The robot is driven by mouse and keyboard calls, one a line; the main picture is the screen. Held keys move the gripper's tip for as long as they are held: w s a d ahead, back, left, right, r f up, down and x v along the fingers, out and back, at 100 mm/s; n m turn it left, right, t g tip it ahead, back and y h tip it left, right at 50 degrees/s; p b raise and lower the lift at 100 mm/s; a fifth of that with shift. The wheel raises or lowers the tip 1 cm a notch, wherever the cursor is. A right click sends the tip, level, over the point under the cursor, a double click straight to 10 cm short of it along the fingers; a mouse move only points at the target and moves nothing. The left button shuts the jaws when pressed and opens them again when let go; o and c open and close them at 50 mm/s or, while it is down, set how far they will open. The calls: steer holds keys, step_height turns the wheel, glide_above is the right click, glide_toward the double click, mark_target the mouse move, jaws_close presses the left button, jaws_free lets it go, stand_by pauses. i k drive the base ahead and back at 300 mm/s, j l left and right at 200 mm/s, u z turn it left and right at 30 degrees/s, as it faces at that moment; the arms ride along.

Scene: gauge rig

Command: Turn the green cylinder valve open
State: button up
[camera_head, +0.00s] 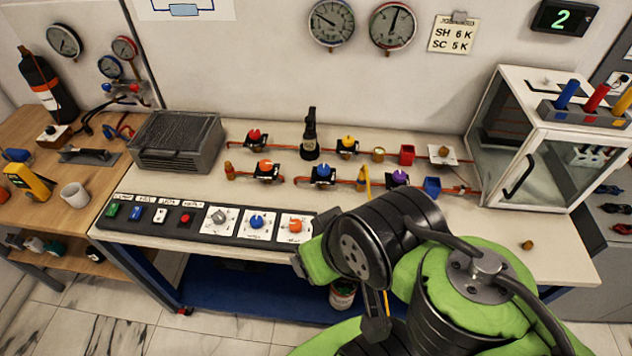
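I cannot make out a green cylinder valve in this view. My black and green arm fills the lower right foreground, in front of the rig bench.
The pale rig bench (520,235) carries a grey ribbed box (177,142), a control strip with knobs (256,222), several coloured valves on an orange line and a glass cabinet (545,150). A wooden bench (25,125) at left holds a mug (75,195) and a yellow meter (28,181).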

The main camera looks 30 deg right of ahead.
mark_target(345, 291)
steer(key=k+l+z, duration=0.1)
steer(key=k+z, duration=0.25)
steer(key=k+l+z, duration=0.15)
steer(key=k+z, duration=0.2)
